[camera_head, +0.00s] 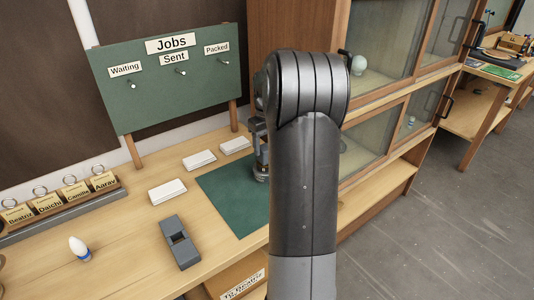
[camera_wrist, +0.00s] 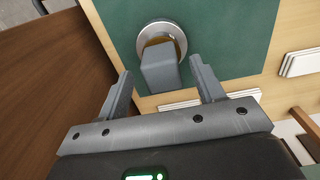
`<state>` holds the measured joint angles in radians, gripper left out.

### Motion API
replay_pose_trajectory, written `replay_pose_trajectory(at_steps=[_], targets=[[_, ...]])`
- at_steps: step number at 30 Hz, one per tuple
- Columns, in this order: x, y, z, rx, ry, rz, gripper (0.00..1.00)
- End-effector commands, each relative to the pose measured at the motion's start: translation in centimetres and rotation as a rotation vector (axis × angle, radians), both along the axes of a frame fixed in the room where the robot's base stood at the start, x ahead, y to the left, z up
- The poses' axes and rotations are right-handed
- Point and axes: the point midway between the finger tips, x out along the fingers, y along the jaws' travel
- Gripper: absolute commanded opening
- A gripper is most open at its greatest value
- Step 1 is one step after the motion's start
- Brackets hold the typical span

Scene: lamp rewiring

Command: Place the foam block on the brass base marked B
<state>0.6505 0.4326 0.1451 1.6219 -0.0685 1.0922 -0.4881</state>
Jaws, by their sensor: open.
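A grey block (camera_wrist: 159,68), which looks like the foam block, sits on or just over a round metal base (camera_wrist: 176,27) in the wrist view. The base has a silvery rim and a brass-coloured part inside; no letter B is readable on it. My gripper (camera_wrist: 161,70) is open, with one finger on each side of the block's near end and a visible gap at each. In the head view my arm hides most of this spot; part of a metal base (camera_head: 261,174) shows at the arm's left edge on the green mat (camera_head: 232,195).
Three white blocks (camera_head: 167,192) lie left of and behind the mat. A dark grey notched holder (camera_head: 180,242) and a white-and-blue bulb-like piece (camera_head: 79,248) stand in front. A tag rack (camera_head: 62,203), the Jobs board (camera_head: 170,80) and a glass cabinet (camera_head: 380,40) border the bench.

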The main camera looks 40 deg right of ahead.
Motion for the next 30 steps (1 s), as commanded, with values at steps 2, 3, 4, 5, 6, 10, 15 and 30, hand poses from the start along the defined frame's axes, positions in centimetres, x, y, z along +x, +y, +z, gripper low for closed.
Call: replay_pose_trajectory(at_steps=[2, 3, 4, 5, 6, 10, 15, 30], targets=[[0.1, 0.0, 2.0, -0.004, -0.004, 0.000, 0.62], [0.0, 0.0, 2.8, -0.002, -0.003, -0.001, 0.62], [0.1, 0.0, 3.5, -0.003, -0.004, -0.001, 0.62], [0.1, 0.0, 4.1, -0.002, -0.003, -0.001, 0.62], [0.0, 0.0, 4.8, -0.002, -0.003, -0.001, 0.62], [0.0, 0.0, 6.6, 0.000, -0.002, 0.000, 0.62], [-0.1, 0.5, 8.0, -0.003, -0.005, 0.002, 0.62], [-7.4, 15.8, 14.7, -0.088, -0.170, 0.013, 0.62]])
